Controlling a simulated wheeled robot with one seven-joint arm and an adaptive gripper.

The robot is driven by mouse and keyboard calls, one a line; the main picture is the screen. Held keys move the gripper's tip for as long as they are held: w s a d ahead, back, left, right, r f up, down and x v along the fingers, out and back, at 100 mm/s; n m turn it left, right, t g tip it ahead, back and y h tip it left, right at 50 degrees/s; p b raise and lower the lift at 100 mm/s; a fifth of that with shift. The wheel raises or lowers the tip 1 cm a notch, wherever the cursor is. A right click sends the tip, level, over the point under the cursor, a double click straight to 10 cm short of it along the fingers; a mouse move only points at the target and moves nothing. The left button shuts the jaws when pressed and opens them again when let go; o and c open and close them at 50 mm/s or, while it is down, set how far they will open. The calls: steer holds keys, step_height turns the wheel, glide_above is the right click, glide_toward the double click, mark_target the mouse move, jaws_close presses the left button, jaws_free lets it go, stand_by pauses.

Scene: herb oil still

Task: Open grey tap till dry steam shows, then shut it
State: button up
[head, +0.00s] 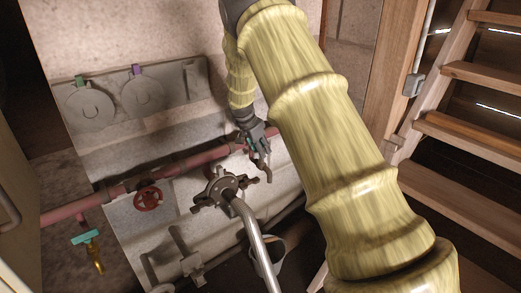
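My gripper (263,148) is dark grey and reaches down to the right part of the red pipe (190,162). A small tap with a greyish curved spout (268,174) hangs from the pipe right at my fingers. The fingers hide its handle, so I cannot tell whether they grip it or only stand beside it. A bit of teal shows by the fingers. I see no steam at the spout. Another tap, with a teal handle (85,237) and a brass body, hangs from the left end of the pipe.
A red handwheel (148,199) and a clamped grey lid (220,190) with a bare metal pipe (256,243) stand in front of the red pipe. Two round grey covers (91,104) are behind. Wooden stairs (478,80) rise at right. My arm crosses the middle.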

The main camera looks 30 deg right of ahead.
jaws_close()
steer(key=shift+r+n+p, duration=0.1)
steer(key=shift+n+p, duration=0.3)
steer(key=shift+r+n+t+p, duration=0.1)
steer(key=shift+n+t+p, duration=0.3)
steer(key=shift+n+p, duration=0.5)
steer(key=n+p, duration=0.1)
steer(key=n, duration=0.1)
steer(key=n+t+y+p, duration=0.1)
steer(key=n+p, duration=0.1)
steer(key=shift+s+n+t+p, duration=0.15)
steer(key=shift+n+t+p, duration=0.15)
steer(key=n+y+p, duration=0.1)
steer(key=n+p, duration=0.1)
steer(key=n, duration=0.1)
steer(key=n+t+y+p, duration=0.1)
steer(key=n+p, duration=0.1)
steer(key=n, duration=0.1)
steer(key=shift+d+p, duration=0.2)
steer(key=shift+p, duration=0.2)
steer(key=shift+s+d+f+n+t+y+p, duration=0.15)
steer(key=shift+n+y+p, duration=0.4)
steer(key=shift+n, duration=0.75)
steer(key=shift+w+a+f+n+t+y+p, duration=0.15)
steer(key=shift+n+y+p, duration=0.35)
steer(key=shift+n, duration=0.8)
steer(key=shift+s+d, duration=0.1)
